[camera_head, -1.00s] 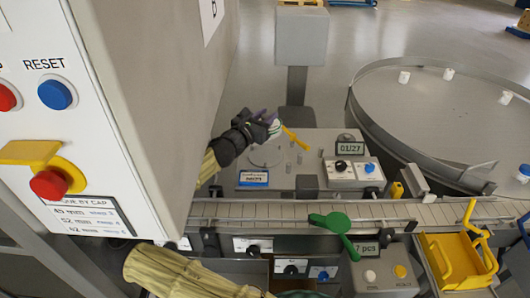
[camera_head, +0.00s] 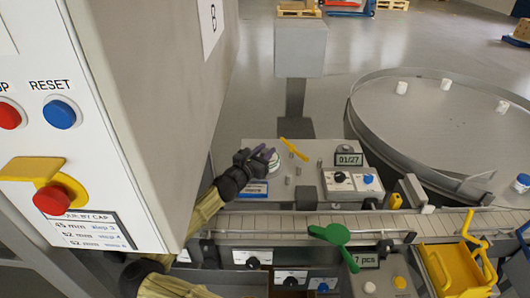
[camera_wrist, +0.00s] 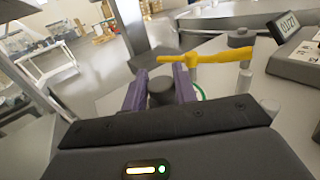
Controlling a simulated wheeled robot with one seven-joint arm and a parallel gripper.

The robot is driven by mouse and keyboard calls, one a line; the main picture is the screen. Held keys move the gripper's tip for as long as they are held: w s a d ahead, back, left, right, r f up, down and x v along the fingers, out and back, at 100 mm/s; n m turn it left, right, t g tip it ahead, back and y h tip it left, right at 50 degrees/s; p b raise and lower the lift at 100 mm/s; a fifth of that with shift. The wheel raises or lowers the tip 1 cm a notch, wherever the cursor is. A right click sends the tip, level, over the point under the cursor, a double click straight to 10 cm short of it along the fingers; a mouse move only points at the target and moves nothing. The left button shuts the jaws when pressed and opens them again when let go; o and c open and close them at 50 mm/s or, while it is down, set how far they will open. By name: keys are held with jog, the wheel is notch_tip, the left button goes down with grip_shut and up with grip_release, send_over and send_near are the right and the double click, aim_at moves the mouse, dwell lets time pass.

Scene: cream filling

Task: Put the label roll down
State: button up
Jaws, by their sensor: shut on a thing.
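My gripper (camera_head: 266,156) is over the grey machine top, left of the yellow lever (camera_head: 293,149). In the wrist view its two purple fingers (camera_wrist: 161,92) stand on either side of a dark round post or core. The label roll (camera_head: 274,161) shows as a small white, green-edged piece at the fingertips, and the gripper is shut on it. In the wrist view only a thin green edge of the roll (camera_wrist: 202,92) shows beside the right finger. Most of the roll is hidden by the gripper, and I cannot tell whether it touches the machine top.
Small metal posts (camera_head: 298,171) and a control box (camera_head: 350,184) reading 01/27 stand to the right. A conveyor (camera_head: 290,224) runs in front, with a green lever (camera_head: 333,236) over it. A large round table (camera_head: 440,125) is at the right, and a tall cabinet (camera_head: 150,110) at the left.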

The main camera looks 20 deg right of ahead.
jog(key=shift+f, duration=0.25)
jog(key=shift+f, duration=0.15)
jog(key=o, duration=1.1)
jog(key=shift+s+a, duration=0.1)
jog(key=shift+a, duration=0.05)
jog(key=b+v, duration=0.2)
jog(key=v, duration=0.9)
jog(key=shift+s+a, duration=0.2)
jog(key=shift+a, duration=0.1)
